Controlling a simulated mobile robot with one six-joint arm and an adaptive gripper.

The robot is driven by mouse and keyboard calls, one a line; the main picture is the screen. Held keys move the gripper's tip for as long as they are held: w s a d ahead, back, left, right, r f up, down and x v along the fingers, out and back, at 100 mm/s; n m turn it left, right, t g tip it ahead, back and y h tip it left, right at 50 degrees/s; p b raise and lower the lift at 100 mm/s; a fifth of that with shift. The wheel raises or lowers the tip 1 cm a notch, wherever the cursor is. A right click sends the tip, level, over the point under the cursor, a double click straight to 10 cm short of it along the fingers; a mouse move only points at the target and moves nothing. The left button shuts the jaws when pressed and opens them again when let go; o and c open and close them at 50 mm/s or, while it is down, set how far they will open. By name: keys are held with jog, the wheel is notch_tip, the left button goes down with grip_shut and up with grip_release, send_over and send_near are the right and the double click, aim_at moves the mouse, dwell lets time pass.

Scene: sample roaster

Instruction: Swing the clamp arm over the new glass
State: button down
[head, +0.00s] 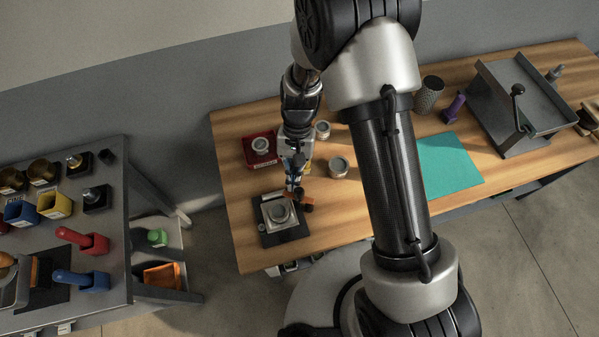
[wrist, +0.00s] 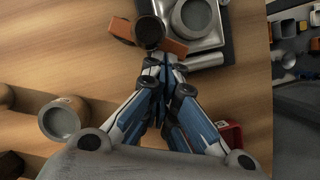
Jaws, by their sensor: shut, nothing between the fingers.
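A metal fixture with a black base (head: 288,236) stands near the left end of the wooden table. A round glass sits in its ring (head: 280,212); the ring shows at the top of the wrist view (wrist: 197,17). The orange clamp arm (head: 304,204) is at the fixture's right side in the head view. In the wrist view its orange parts (wrist: 174,46) flank a dark round knob (wrist: 150,33). My gripper (head: 293,187) is shut and empty, its fingertips (wrist: 161,65) close beside the knob. I cannot tell whether they touch it.
A red box (head: 261,149) with a round lid and metal-rimmed jars (head: 339,166) stand behind the fixture. A teal mat (head: 448,165) and a grey lever device (head: 515,105) lie to the right. A grey rack (head: 112,235) with cups and colored scoops stands left, across a gap.

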aim_at(287, 193)
jog(key=s+a+n+h, duration=0.1)
jog(key=n, duration=0.1)
jog(key=shift+s+a+n+p, duration=0.1)
jog(key=shift+s+n+p, duration=0.05)
jog(key=shift+n+p, duration=0.15)
jog(key=shift+s+a+n+h, duration=0.25)
jog(key=shift+s+n, duration=0.1)
jog(key=shift+n, duration=0.35)
jog(key=shift+s+a+n+h, duration=0.15)
jog(key=shift+s+n+h, duration=0.15)
jog(key=shift+n, duration=0.4)
